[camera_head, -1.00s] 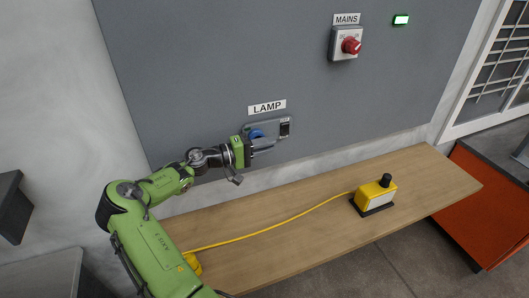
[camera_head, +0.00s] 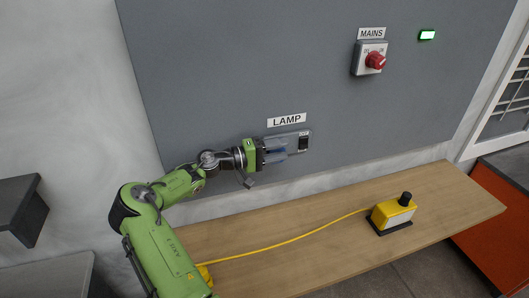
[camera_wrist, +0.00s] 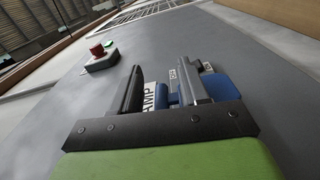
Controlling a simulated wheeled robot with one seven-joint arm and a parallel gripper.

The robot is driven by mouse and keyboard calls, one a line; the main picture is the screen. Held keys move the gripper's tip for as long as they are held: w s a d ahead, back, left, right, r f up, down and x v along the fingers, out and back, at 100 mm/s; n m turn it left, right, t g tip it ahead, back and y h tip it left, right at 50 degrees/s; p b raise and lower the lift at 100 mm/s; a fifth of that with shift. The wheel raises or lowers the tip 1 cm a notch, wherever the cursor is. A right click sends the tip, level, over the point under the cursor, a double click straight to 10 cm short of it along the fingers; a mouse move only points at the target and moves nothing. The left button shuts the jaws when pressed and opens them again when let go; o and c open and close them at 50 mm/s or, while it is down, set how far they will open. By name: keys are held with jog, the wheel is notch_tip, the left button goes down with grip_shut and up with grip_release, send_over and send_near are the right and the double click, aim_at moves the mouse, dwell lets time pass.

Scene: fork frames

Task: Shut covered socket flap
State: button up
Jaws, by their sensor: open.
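The covered socket (camera_head: 304,133) is a grey plate on the panel below the LAMP label, with a black switch (camera_head: 303,143) at its right end. My gripper (camera_head: 284,148) is in front of the left part of the plate, fingers pointing toward it. In the wrist view my gripper (camera_wrist: 160,63) is open, with a gap between its dark left finger and grey right finger. Blue parts of the socket (camera_wrist: 222,87) show on both sides of the right finger. The fingers hide much of the blue part, so flap angle and contact cannot be told.
A red MAINS knob (camera_head: 376,61) and a lit green indicator (camera_head: 427,35) are higher on the panel. A wooden bench (camera_head: 330,252) runs below, carrying a yellow box with a black top (camera_head: 392,212) and a yellow cable (camera_head: 300,236). The panel right of the socket is clear.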

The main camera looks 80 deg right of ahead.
jog(key=b+v, duration=0.1)
jog(key=v, duration=1.4)
jog(key=shift+b, duration=0.4)
jog(key=shift+s, duration=0.15)
